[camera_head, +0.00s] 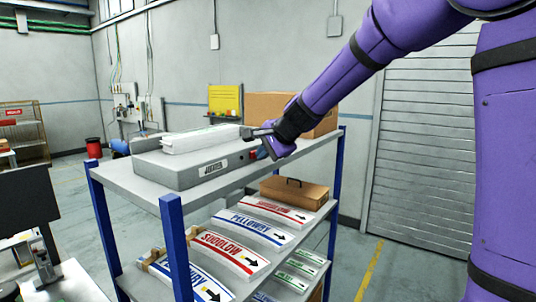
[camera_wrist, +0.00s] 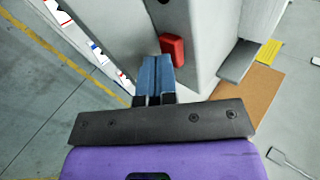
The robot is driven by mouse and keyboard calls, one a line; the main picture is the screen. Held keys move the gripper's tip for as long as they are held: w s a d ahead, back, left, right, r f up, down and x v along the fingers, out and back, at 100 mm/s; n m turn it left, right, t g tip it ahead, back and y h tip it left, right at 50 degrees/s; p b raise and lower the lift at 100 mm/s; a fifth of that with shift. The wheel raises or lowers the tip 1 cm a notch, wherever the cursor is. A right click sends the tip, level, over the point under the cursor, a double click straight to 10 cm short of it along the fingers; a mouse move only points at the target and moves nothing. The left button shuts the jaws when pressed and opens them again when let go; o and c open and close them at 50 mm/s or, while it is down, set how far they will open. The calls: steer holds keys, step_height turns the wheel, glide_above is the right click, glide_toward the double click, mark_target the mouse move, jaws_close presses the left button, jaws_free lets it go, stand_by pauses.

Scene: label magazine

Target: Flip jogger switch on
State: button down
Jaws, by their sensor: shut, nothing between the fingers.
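The jogger (camera_head: 178,168) is a low grey box with a label plate on its front, standing on the top shelf of a rack. A white stack (camera_head: 200,139) lies on it. Its switch, a red block (camera_wrist: 172,50), sticks out from the grey side face in the wrist view; a small bit of red (camera_head: 253,155) shows at the jogger's right end in the head view. My gripper (camera_wrist: 157,62) is shut and empty, its blue fingertips right beside the switch, slightly left of it in the picture. I cannot tell whether they touch, or which way the switch is set.
The top shelf (camera_head: 315,143) holds a cardboard box (camera_head: 272,112) behind my gripper. Lower shelves carry several printed label stacks (camera_head: 222,250) and a brown case (camera_head: 294,192). Blue rack posts (camera_head: 174,245) stand at the corners. Open floor (camera_head: 385,270) lies to the right.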

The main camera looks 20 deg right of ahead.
steer(key=shift+w, duration=0.1)
steer(key=shift+w+d+r+n+g+y, duration=0.1)
steer(key=shift+w+n+g+y, duration=0.2)
steer(key=shift+n+y, duration=0.35)
steer(key=shift+w+d+n+g+y, duration=0.15)
steer(key=shift+n+g+y, duration=0.25)
steer(key=shift+n, duration=0.45)
steer(key=shift+w+r, duration=0.1)
